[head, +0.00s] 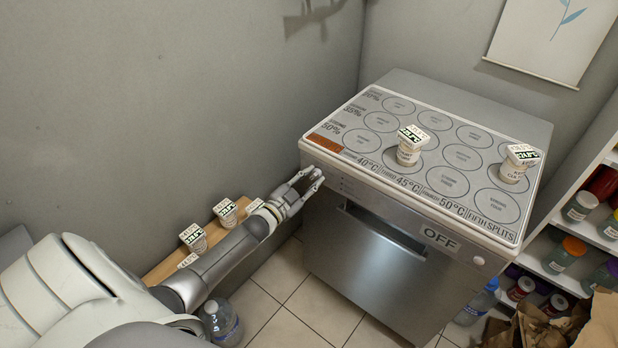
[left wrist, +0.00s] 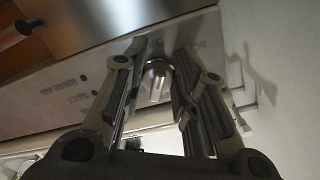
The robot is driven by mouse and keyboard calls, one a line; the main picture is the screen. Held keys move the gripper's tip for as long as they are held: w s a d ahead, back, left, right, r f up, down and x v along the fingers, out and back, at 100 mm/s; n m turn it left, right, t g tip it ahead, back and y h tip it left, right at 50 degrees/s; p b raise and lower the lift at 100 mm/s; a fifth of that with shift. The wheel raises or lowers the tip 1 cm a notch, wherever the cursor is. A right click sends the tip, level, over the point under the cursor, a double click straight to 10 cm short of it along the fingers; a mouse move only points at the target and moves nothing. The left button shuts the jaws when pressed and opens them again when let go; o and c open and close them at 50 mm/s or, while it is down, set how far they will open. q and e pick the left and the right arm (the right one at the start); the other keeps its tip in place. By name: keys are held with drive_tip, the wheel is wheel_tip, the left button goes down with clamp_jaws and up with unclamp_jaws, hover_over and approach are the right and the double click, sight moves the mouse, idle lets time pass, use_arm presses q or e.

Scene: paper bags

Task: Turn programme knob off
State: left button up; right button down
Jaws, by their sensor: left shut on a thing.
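The dishwasher (head: 365,255) has a steel front with a control strip along its top edge. My left gripper (head: 314,180) is at the left end of this strip. In the left wrist view the programme knob (left wrist: 156,86), a rounded metal knob, sits between the two fingers of the left gripper (left wrist: 155,62), which is shut on it. In the head view the fingers hide the knob. Which way the knob points cannot be told. My right gripper is not in view.
A marked mat (head: 395,106) with two lidded pots (head: 409,154) (head: 515,170) covers the dishwasher top. More pots stand on a wooden ledge (head: 164,268) by my left arm. Shelves with jars (head: 564,255) and paper bags (head: 545,328) are at right.

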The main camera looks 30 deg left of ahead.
use_arm(q)
drive_tip(key=n, duration=0.6)
drive_tip(key=shift+d+f, duration=0.15)
drive_tip(key=shift+d, duration=0.15)
idle(0.3)
drive_tip(key=o, duration=0.9)
drive_tip(key=shift+c, duration=0.2)
drive_tip(key=shift+s, duration=0.15)
drive_tip(key=s, duration=1.1)
drive_tip(key=shift+s+a, duration=0.4)
drive_tip(key=shift+a, duration=0.05)
drive_tip(key=shift+f, duration=0.1)
